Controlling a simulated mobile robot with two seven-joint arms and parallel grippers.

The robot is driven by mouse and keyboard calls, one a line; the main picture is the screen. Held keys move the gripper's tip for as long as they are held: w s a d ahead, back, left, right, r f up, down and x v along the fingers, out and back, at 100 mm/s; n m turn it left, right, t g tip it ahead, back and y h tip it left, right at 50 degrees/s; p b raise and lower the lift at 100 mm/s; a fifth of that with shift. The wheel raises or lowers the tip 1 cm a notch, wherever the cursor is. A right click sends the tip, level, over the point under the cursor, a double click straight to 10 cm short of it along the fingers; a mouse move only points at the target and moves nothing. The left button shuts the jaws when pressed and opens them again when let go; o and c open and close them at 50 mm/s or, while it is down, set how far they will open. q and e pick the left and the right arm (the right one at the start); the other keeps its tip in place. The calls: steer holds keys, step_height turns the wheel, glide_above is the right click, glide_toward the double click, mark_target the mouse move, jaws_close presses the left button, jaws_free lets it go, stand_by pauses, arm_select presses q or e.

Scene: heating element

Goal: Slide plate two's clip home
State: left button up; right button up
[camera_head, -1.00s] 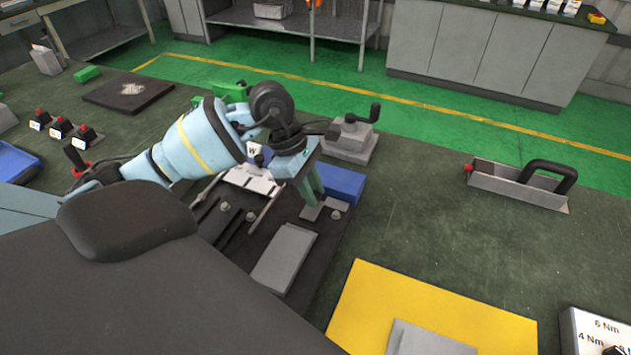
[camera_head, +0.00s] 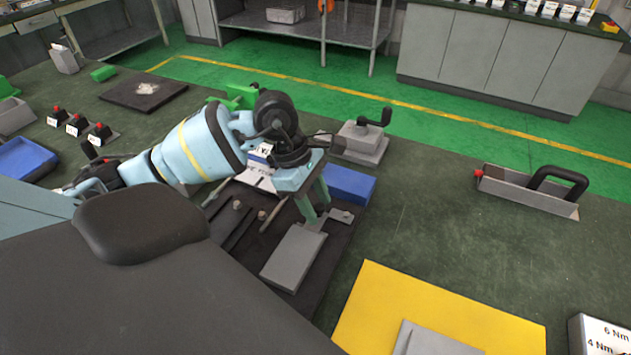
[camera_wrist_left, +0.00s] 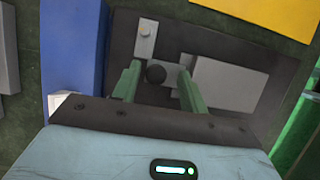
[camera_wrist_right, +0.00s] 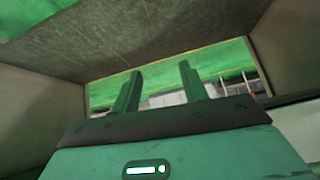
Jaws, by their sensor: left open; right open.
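My left gripper (camera_head: 316,214) is open and points down over the dark base. In the left wrist view, my left gripper (camera_wrist_left: 157,70) has a dark round knob (camera_wrist_left: 156,74) between its fingers; contact cannot be told. A small light grey clip-like piece with a round stud (camera_head: 341,215) lies just beyond the fingers; it also shows in the left wrist view (camera_wrist_left: 146,38). A flat grey plate (camera_head: 293,257) lies beside the fingers, and also shows in the left wrist view (camera_wrist_left: 225,86). No readable number marks plate two. My right gripper (camera_wrist_right: 160,82) is open and empty.
A blue block (camera_head: 349,184) stands close behind the left gripper. A grey block with a crank (camera_head: 360,142) is farther back. A yellow mat (camera_head: 410,305) lies in front, and a grey tray with a black handle (camera_head: 525,191) at the right. The bench between is clear.

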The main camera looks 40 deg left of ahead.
arm_select(q)
steer(key=v, duration=0.7)
steer(key=shift+r, duration=0.35)
steer(key=shift+s+a, duration=0.1)
steer(key=shift+a, duration=0.05)
